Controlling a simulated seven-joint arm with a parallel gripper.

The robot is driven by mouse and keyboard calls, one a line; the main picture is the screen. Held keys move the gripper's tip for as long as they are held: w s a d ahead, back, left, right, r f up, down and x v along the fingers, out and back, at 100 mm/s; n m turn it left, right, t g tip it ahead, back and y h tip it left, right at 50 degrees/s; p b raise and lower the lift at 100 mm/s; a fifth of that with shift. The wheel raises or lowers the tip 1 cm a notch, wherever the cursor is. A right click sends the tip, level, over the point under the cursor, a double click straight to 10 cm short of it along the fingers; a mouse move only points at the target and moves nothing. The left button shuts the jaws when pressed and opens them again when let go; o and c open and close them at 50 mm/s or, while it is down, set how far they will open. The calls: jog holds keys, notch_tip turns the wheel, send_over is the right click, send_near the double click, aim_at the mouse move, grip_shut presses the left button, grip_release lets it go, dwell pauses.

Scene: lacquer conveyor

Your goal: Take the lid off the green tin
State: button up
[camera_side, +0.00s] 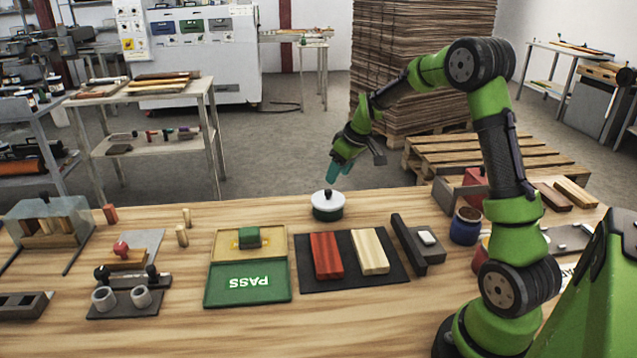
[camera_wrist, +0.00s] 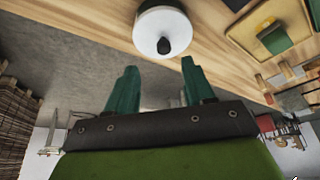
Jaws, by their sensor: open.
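The green tin (camera_side: 328,213) stands upright near the far edge of the wooden bench. Its white lid (camera_side: 316,201) with a dark knob is on top. In the wrist view the white lid (camera_wrist: 153,27) and its dark knob (camera_wrist: 164,46) show at the top, beyond the fingertips. My gripper (camera_side: 341,178) is above the tin and a little to its right, apart from the knob. In the wrist view my gripper (camera_wrist: 158,68) has its two teal fingers spread with nothing between them. The tin's side is mostly hidden by the lid in the wrist view.
A dark mat (camera_side: 346,258) with a red block and a pale block lies in front of the tin. A green PASS box (camera_side: 246,284) sits to its left. A blue jar (camera_side: 466,226) stands to the right. The bench around the tin is clear.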

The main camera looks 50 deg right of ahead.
aim_at(328, 190)
jog(key=x, duration=0.6)
jog(key=shift+w+a+f, duration=0.15)
jog(key=shift+w+a, duration=0.1)
jog(key=shift+a, duration=0.05)
grip_shut()
